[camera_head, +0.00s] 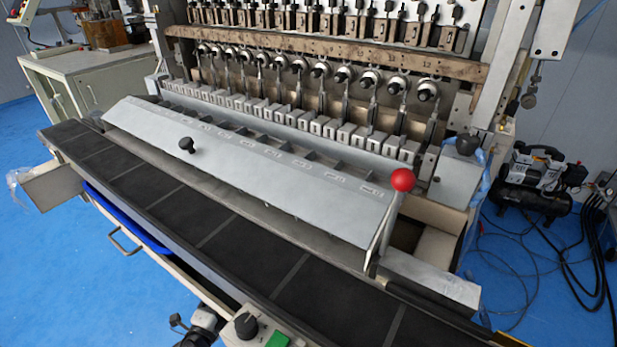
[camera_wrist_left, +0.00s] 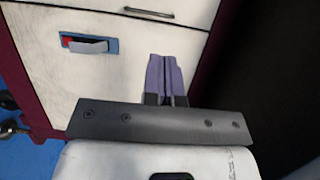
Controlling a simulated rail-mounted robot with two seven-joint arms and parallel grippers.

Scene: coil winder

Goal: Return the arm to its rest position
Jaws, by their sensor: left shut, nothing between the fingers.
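My left gripper (camera_wrist_left: 165,78) shows in the left wrist view, its two purple-grey fingers together and nothing between them. It is in front of a pale cabinet front (camera_wrist_left: 110,95), apart from the coil winder's working parts. Neither gripper shows in the head view. The coil winder (camera_head: 300,60) fills the middle of the head view, with a row of winding spindles and a sloped grey cover (camera_head: 250,175). A red ball knob (camera_head: 402,180) stands at the cover's right end. My right gripper is not in view.
The cabinet has a blue recessed latch (camera_wrist_left: 88,44) and a drawer handle (camera_wrist_left: 150,13). A long black-topped ledge (camera_head: 230,235) runs along the winder's front. A compressor (camera_head: 535,180) with hoses and cables stands at right. Blue floor (camera_head: 60,270) is clear at lower left.

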